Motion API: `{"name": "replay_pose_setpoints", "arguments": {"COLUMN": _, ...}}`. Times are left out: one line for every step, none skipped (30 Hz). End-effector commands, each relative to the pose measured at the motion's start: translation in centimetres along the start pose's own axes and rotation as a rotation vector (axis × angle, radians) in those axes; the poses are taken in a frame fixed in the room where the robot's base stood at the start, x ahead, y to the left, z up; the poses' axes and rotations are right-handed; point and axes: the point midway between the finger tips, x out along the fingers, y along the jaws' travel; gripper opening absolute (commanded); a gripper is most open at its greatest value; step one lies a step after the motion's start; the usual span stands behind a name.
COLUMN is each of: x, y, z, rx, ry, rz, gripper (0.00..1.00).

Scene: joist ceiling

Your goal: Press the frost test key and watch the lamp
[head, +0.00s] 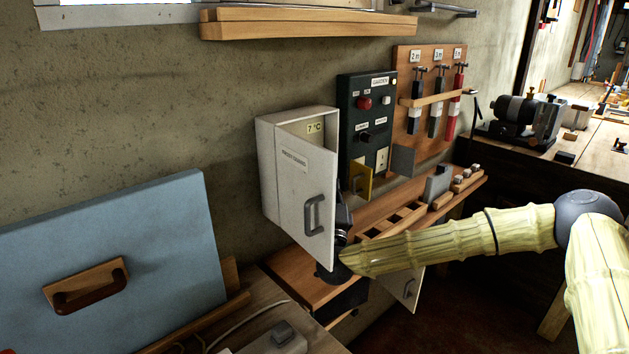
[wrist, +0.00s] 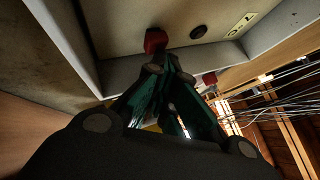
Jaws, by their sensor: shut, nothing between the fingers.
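The pale grey wall cabinet (head: 285,122) has a door labelled frost (head: 297,195), standing open, and a 7 °C label inside. In the wrist view I see the cabinet's inside with a red square key (wrist: 155,40), a dark round part (wrist: 197,32) and a small label plate (wrist: 240,24). Which of these is the lamp I cannot tell; no glow shows. My gripper (wrist: 168,66) is shut and empty, its fingertips just below the red key in the picture. Whether they touch it I cannot tell. In the head view the door hides most of my gripper.
A dark green panel (head: 352,90) with a red button is right of the cabinet. Beyond it hangs a wooden board (head: 430,55) with levers. A wooden shelf (head: 385,250) with compartments runs below. A blue board (head: 120,250) leans at left. Bare wall lies left of the cabinet.

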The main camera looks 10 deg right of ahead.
Motion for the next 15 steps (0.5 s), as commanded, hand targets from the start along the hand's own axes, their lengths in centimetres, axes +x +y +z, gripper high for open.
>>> {"name": "replay_pose_setpoints", "arguments": {"x": 0.15, "y": -0.05, "z": 0.14, "rx": 0.001, "ry": -0.002, "rz": -0.002, "gripper": 0.00}}
{"name": "replay_pose_setpoints", "arguments": {"x": 0.17, "y": -0.04, "z": 0.18, "rx": 0.001, "ry": -0.002, "rz": -0.002, "gripper": 0.00}}
{"name": "replay_pose_setpoints", "arguments": {"x": 0.21, "y": -0.03, "z": 0.23, "rx": 0.001, "ry": -0.002, "rz": -0.002, "gripper": 0.00}}
{"name": "replay_pose_setpoints", "arguments": {"x": 0.24, "y": -0.01, "z": 0.27, "rx": 0.001, "ry": -0.003, "rz": -0.002, "gripper": 0.00}}
{"name": "replay_pose_setpoints", "arguments": {"x": 0.26, "y": 0.00, "z": 0.31, "rx": 0.001, "ry": -0.003, "rz": -0.002, "gripper": 0.00}}
{"name": "replay_pose_setpoints", "arguments": {"x": 0.30, "y": 0.02, "z": 0.37, "rx": 0.002, "ry": -0.003, "rz": -0.002, "gripper": 0.00}}
{"name": "replay_pose_setpoints", "arguments": {"x": 0.33, "y": 0.03, "z": 0.41, "rx": 0.002, "ry": -0.004, "rz": -0.002, "gripper": 0.00}}
{"name": "replay_pose_setpoints", "arguments": {"x": 0.36, "y": 0.04, "z": 0.45, "rx": 0.002, "ry": -0.004, "rz": -0.002, "gripper": 0.00}}
{"name": "replay_pose_setpoints", "arguments": {"x": 0.40, "y": 0.05, "z": 0.52, "rx": 0.002, "ry": -0.004, "rz": -0.002, "gripper": 0.00}}
{"name": "replay_pose_setpoints", "arguments": {"x": 0.43, "y": 0.07, "z": 0.56, "rx": 0.002, "ry": -0.005, "rz": -0.002, "gripper": 0.00}}
{"name": "replay_pose_setpoints", "arguments": {"x": 0.46, "y": 0.07, "z": 0.60, "rx": 0.003, "ry": -0.005, "rz": -0.002, "gripper": 0.00}}
{"name": "replay_pose_setpoints", "arguments": {"x": 0.50, "y": 0.08, "z": 0.66, "rx": 0.003, "ry": -0.006, "rz": -0.002, "gripper": 0.00}}
{"name": "replay_pose_setpoints", "arguments": {"x": 0.52, "y": 0.08, "z": 0.70, "rx": 0.003, "ry": -0.006, "rz": -0.002, "gripper": 0.00}}
{"name": "replay_pose_setpoints", "arguments": {"x": 0.55, "y": 0.08, "z": 0.74, "rx": 0.003, "ry": -0.006, "rz": -0.002, "gripper": 0.00}}
{"name": "replay_pose_setpoints", "arguments": {"x": 0.57, "y": 0.06, "z": 0.79, "rx": 0.004, "ry": -0.007, "rz": -0.002, "gripper": 0.00}}
